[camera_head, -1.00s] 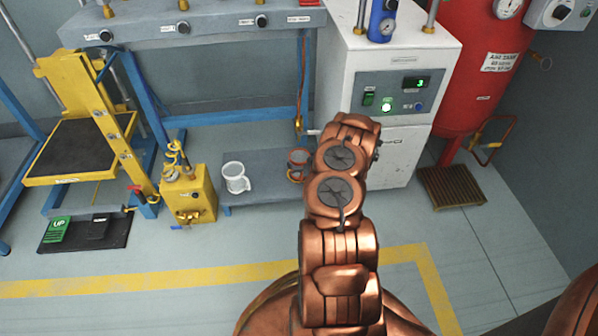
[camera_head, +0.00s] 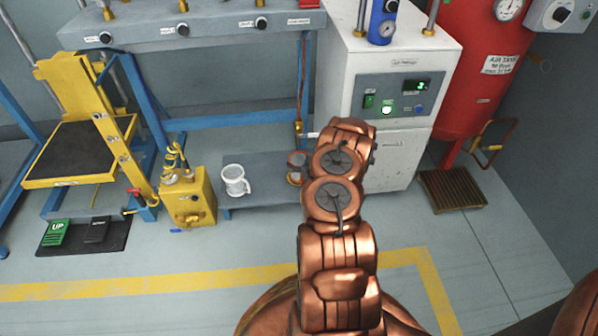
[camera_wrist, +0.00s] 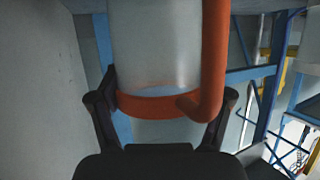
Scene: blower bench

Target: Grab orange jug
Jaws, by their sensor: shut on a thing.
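The orange jug has a clear, greyish body with an orange band and an orange handle. In the wrist view the jug (camera_wrist: 155,50) stands upright between the two black fingers of my gripper (camera_wrist: 166,92), which is shut on it around the orange band. The handle is on the right, near the right finger. In the head view the orange jug (camera_head: 295,168) shows only in part at the right end of a low grey bench (camera_head: 268,197); my arm hides the rest of it and my gripper.
A white jug (camera_head: 235,181) stands on the bench, left of the orange one. A yellow box (camera_head: 188,197) is on the floor further left. A white machine cabinet (camera_head: 395,155) stands close on the right, with a red tank (camera_head: 480,75) beyond. The front floor is clear.

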